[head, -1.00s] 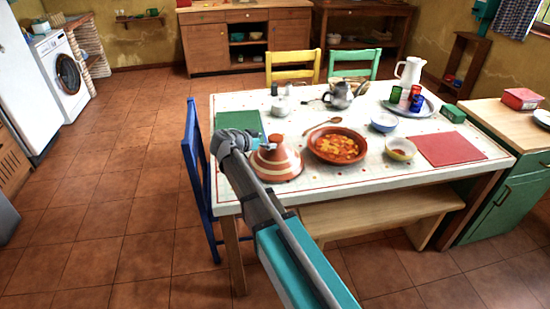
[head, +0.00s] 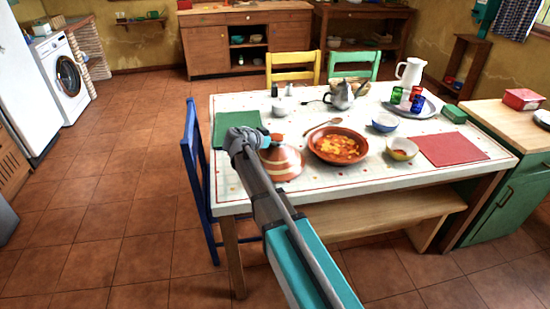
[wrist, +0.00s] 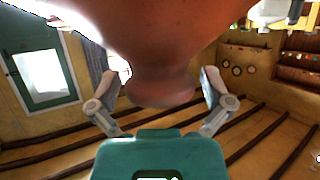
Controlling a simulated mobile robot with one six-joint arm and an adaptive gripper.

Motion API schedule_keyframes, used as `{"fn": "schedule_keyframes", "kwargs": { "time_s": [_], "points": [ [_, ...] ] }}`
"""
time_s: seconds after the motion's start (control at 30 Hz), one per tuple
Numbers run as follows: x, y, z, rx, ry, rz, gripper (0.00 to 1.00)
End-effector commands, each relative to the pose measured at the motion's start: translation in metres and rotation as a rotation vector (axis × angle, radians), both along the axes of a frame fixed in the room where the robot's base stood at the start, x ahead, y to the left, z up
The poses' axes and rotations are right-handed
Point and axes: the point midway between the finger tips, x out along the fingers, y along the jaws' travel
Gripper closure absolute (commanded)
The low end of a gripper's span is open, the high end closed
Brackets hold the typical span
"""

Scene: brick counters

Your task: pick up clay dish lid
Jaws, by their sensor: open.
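The clay dish lid (head: 284,162) is a reddish cone with cream bands and a knob on top. It stands upright near the front left of the white table. My gripper (head: 268,138) is at its upper part and hides its left side in the head view. In the wrist view the lid (wrist: 165,40) fills the top middle, and its narrow knob end reaches between the two fingers of my gripper (wrist: 160,88). The fingers are open, with a gap visible on each side of the knob. Whether a dish lies under the lid is hidden.
A dish of stew (head: 338,146) stands close to the lid's right. A wooden spoon (head: 322,127) and a grey teapot (head: 345,96) are behind. A green mat (head: 236,122) lies at the left, and a blue chair (head: 193,165) stands at the table's left edge.

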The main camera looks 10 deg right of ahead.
Motion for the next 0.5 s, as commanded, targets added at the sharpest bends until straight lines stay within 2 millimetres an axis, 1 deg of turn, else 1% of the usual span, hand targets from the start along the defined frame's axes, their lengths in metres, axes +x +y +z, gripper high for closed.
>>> {"fn": "schedule_keyframes", "kwargs": {
  "time_s": [0.13, 0.17, 0.2, 0.37, 0.5],
  "points": [
    [-0.0001, -0.0001, 0.0000, 0.000, 0.000, 0.000, 0.00],
    [-0.0001, -0.0001, 0.0000, 0.000, 0.000, 0.000, 0.04],
    [-0.0001, -0.0001, 0.0000, 0.000, 0.000, 0.000, 0.11],
    [-0.0001, -0.0002, 0.0000, 0.000, 0.000, 0.000, 0.41],
    [0.0000, -0.0001, 0.0000, 0.000, 0.000, 0.000, 0.67]
  ]
}}
